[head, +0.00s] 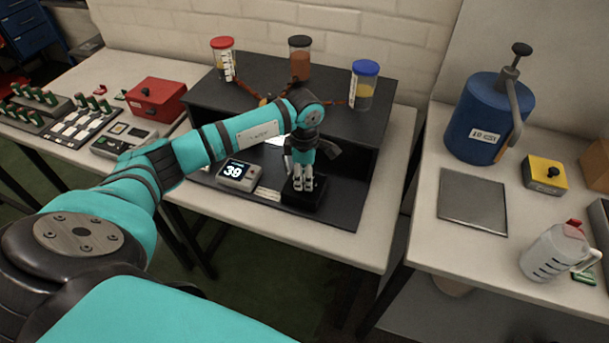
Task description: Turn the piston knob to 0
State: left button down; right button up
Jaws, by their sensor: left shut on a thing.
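My left arm reaches in from the left, and its gripper (303,184) points down over a small black box (306,199) on the dark stand's lower shelf. The gripper is shut on what seems to be the knob on top of that box; the fingers hide most of it. To its left stands a grey display unit (238,175) whose lit screen appears to read 39. My right gripper is not in view.
A red box (155,99) is left. On the right table are a blue cylinder with a handle (488,117), a metal plate (472,202), a yellow button box (546,174) and a jug (556,250).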

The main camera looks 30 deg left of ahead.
pick_arm(q)
jog(key=shift+n+b, duration=0.55)
jog(key=shift+n, duration=0.55)
jog(key=n+b, duration=0.1)
jog(key=n, duration=0.1)
jog(key=shift+n, duration=0.3)
jog(key=n, duration=0.3)
jog(key=shift+n+b, duration=0.3)
jog(key=shift+b, duration=0.05)
jog(key=shift+n, duration=0.7)
jog(key=shift+w+r, duration=0.1)
jog(key=c, duration=0.9)
grip_release()
jog(key=shift+c, duration=0.2)
